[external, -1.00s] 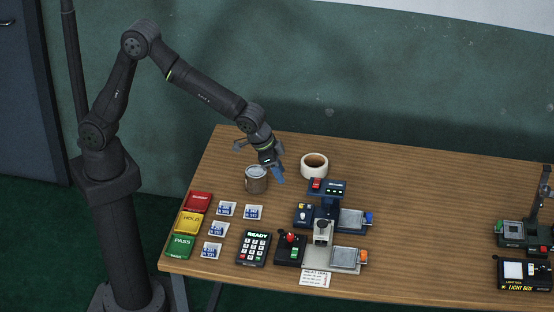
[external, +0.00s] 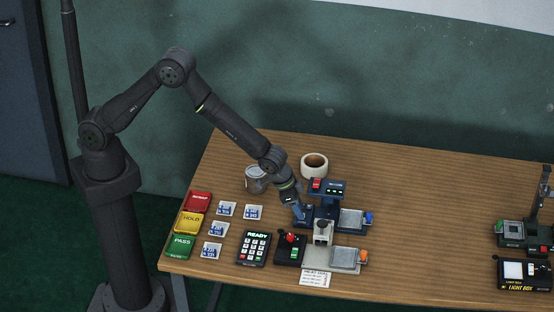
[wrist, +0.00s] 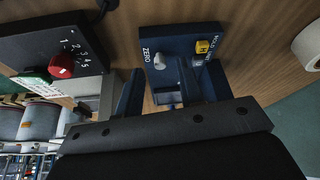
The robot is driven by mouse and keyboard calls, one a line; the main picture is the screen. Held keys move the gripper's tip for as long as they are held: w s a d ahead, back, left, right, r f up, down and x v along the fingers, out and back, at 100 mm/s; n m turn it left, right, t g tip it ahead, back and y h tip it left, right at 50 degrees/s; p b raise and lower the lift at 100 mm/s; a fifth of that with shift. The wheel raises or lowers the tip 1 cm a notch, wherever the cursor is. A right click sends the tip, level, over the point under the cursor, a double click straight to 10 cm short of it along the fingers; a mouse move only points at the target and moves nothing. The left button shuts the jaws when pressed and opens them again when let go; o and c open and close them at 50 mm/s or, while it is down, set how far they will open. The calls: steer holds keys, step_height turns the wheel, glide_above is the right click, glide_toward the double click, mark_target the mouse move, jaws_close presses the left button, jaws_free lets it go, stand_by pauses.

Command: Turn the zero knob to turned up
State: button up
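The zero knob (wrist: 159,62) is a small pale grey knob beside the word ZERO on a dark blue panel (wrist: 178,40) in the wrist view. My gripper (wrist: 174,72) is open, and its two blue fingers appear on either side of the knob, with nothing held between them. The knob looks nearer the left finger. I cannot tell how far the fingertips are above the panel. In the external view my gripper (external: 300,214) is over the left part of the blue device (external: 326,211) and hides the knob.
A yellow switch (wrist: 202,46) sits right of the knob, close to the right finger. A dark box with a red dial (wrist: 60,66) numbered 1 to 5 stands at left. A metal can (external: 256,180) and tape roll (external: 314,166) stand behind. Right-centre table is clear.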

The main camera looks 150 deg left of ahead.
steer(key=shift+w+a+f, duration=0.15)
steer(key=shift+a+f, duration=0.05)
steer(key=shift+f, duration=0.4)
jaws_close()
steer(key=shift+s+a+m+t+h, duration=0.1)
steer(key=shift+m+t+h, duration=0.2)
steer(key=shift+m, duration=0.85)
steer(key=shift+s+a+m+t+h, duration=0.15)
steer(key=shift+m+t, duration=0.25)
steer(key=shift+m, duration=0.75)
steer(key=shift+w, duration=0.1)
jaws_free()
